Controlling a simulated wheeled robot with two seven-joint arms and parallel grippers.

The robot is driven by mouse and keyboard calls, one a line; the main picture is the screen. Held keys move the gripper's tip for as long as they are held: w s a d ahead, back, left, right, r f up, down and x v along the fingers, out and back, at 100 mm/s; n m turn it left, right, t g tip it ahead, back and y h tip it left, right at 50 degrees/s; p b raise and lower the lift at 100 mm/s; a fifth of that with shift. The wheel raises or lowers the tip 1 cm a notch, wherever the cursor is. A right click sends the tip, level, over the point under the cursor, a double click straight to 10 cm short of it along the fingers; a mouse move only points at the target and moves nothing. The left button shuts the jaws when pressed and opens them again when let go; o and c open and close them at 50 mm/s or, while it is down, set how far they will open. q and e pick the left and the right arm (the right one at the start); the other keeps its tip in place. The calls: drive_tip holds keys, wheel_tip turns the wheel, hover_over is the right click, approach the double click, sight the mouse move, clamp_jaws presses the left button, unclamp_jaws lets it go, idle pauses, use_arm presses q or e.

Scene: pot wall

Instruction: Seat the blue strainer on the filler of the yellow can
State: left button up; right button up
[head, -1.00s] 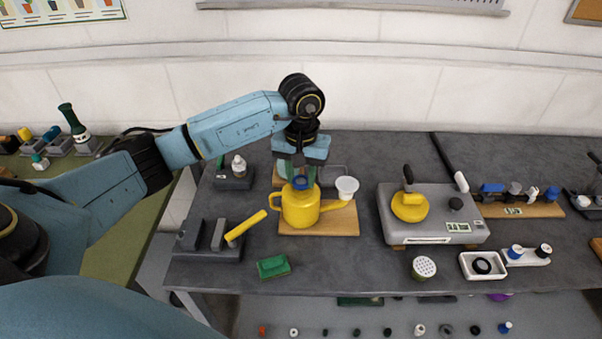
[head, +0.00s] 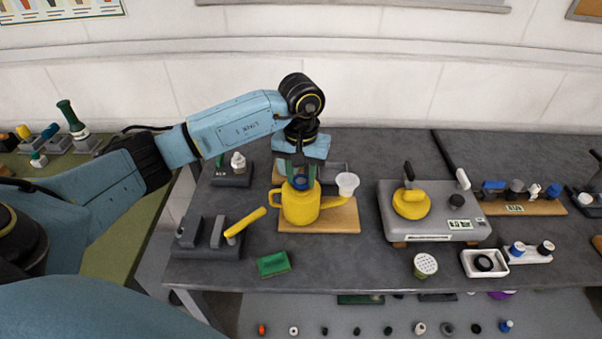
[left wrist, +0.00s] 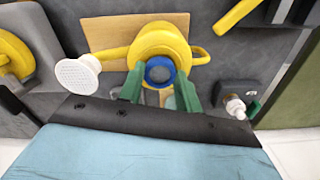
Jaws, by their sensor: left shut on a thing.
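The yellow can (head: 300,208) stands upright on a wooden board, handle to the left and a white rose (head: 347,183) at its right. It also shows in the left wrist view (left wrist: 158,40). My left gripper (head: 300,174) points down from above and is shut on the blue strainer (head: 300,183). In the left wrist view the strainer (left wrist: 160,72) is a blue ring between the two green fingertips (left wrist: 160,88), over the top of the can. Whether it rests in the filler or sits just above it I cannot tell. My right gripper is not in view.
The wooden board (head: 335,221) lies under the can. A dark block holder with a yellow handle (head: 245,222) is at its left, a green sponge (head: 273,263) in front. A grey stand with a yellow round object (head: 411,204) is at the right. The table between is clear.

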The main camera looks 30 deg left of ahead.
use_arm(q)
drive_tip(key=shift+f, duration=0.3)
drive_tip(key=o, duration=1)
drive_tip(key=shift+o, duration=0.2)
wheel_tip(320, 180, up, 13)
drive_tip(key=b, duration=0.1)
drive_tip(key=shift+r, duration=0.2)
